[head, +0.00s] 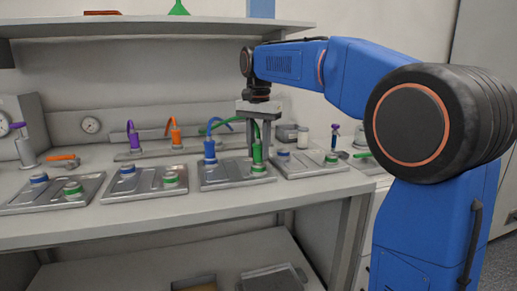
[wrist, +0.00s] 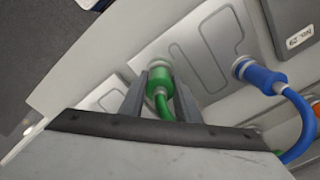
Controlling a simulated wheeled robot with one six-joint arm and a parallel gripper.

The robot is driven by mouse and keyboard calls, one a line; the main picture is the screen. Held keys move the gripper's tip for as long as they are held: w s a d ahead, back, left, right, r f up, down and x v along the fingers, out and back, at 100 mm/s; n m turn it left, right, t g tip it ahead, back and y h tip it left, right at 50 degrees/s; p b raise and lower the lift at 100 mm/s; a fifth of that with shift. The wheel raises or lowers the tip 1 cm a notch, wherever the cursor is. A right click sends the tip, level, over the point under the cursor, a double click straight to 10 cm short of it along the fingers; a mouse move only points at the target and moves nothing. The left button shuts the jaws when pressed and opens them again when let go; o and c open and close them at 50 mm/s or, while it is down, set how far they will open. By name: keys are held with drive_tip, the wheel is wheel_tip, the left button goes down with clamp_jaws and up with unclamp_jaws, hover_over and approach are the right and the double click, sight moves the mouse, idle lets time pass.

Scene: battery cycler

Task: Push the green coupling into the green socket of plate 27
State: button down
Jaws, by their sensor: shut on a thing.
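My gripper (head: 258,146) is shut on the green coupling (head: 257,153), above the right end of the third plate from the left (head: 232,176). The green socket (head: 258,168) is directly below the coupling. In the wrist view the fingers (wrist: 163,98) flank the green coupling (wrist: 159,87), its far end at the plate (wrist: 205,48). I cannot tell whether it is fully seated. A blue coupling (head: 209,152) stands upright at the same plate's blue socket; it also shows in the wrist view (wrist: 262,77).
Other plates lie left (head: 145,186) and right (head: 311,164), with blue and green sockets. Purple (head: 133,138) and orange (head: 175,134) couplings stand at the back. A shelf (head: 150,27) hangs above.

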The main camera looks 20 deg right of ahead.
drive_tip(key=shift+f, duration=0.4)
drive_tip(key=c, duration=0.8)
unclamp_jaws()
drive_tip(key=shift+c, duration=0.2)
wheel_tip(320, 180, up, 16)
drive_tip(key=s+d+f+n+t, duration=0.1)
drive_tip(key=s+d+f+n, duration=0.1)
drive_tip(key=s+f, duration=0.6)
drive_tip(key=s+d+f+n+t, duration=0.25)
drive_tip(key=s+f, duration=0.25)
drive_tip(key=s, duration=0.4)
drive_tip(key=s+d+f+n, duration=0.1)
drive_tip(key=s+f+n, duration=0.1)
drive_tip(key=s+f, duration=0.6)
drive_tip(key=s+d+f+n+t, duration=0.1)
drive_tip(key=s+f+n, duration=0.1)
drive_tip(key=s+f, duration=0.6)
wheel_tip(320, 180, down, 8)
drive_tip(key=shift+s+d+r, duration=0.1)
drive_tip(key=shift+s+d, duration=0.1)
drive_tip(key=shift+d, duration=0.05)
